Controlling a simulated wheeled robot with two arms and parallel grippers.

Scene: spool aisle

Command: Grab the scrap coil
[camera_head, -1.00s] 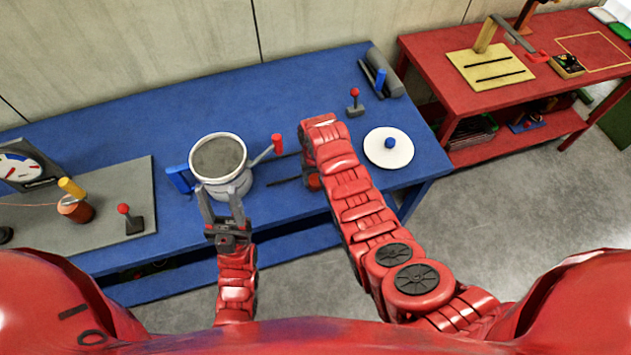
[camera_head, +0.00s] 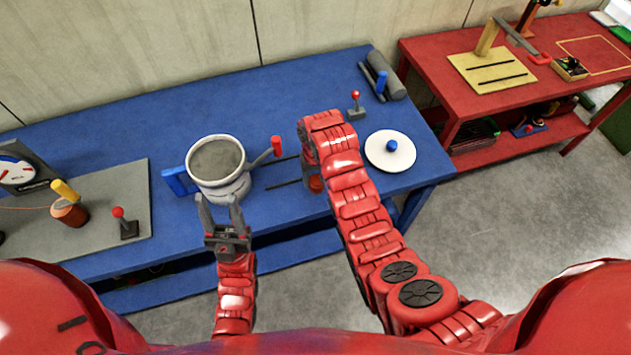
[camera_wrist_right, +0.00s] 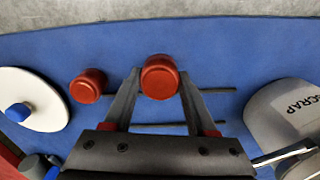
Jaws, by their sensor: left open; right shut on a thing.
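My right gripper (camera_wrist_right: 160,88) is shut on a red cylinder (camera_wrist_right: 160,70), seen end-on between its fingers in the right wrist view. A second red cylinder (camera_wrist_right: 88,86) stands beside it, apart from the fingers. In the head view my right arm hides the gripper, and part of a red piece (camera_head: 315,184) shows below it; I cannot tell which cylinder that is. My left gripper (camera_head: 219,200) is open and empty, just in front of the grey pot (camera_head: 222,188). The pot reads SCRAP in the right wrist view. No piece is clearly marked as the scrap coil.
A blue block (camera_head: 178,182) and a red-ended lever (camera_head: 277,146) flank the pot. Dark rods (camera_head: 285,183) lie near my right arm. A white lid (camera_head: 391,160) is further right. A copper-brown spool (camera_head: 70,212) stands on the grey mat (camera_head: 105,190) at left.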

